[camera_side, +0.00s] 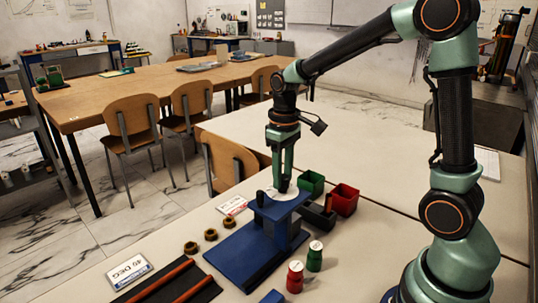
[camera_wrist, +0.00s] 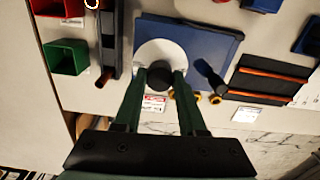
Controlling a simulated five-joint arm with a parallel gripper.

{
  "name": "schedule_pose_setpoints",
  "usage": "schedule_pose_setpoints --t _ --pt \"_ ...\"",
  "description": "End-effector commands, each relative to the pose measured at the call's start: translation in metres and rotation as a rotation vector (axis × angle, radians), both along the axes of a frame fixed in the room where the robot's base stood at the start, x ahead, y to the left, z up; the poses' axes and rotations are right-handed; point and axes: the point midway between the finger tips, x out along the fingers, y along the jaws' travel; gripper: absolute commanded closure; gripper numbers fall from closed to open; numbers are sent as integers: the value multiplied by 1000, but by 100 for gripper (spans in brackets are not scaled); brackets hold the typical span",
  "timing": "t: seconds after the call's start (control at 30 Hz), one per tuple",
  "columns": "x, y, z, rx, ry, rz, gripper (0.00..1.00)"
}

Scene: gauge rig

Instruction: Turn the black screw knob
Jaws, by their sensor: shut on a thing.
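The black screw knob (camera_wrist: 158,76) is round and sits at the edge of a white disc (camera_wrist: 158,50) in the wrist view. My gripper (camera_wrist: 160,78) has one green finger on each side of the knob and is shut on it. In the side view my gripper (camera_side: 283,188) points down at the white disc on top of the blue rig (camera_side: 248,258); the fingers hide the knob there. A second black piece, an upright handle (camera_side: 261,198), stands beside the disc; it also shows in the wrist view (camera_wrist: 209,72).

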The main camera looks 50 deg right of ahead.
Motion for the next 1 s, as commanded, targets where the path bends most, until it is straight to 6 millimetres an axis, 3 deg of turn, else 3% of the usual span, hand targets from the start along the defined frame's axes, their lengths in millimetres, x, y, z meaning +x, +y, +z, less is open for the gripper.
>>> schedule_pose_setpoints --t 0.5,1.0 --pt "0 0 2 0 0 -331 100" --pt "0 0 2 0 0 -389 100"
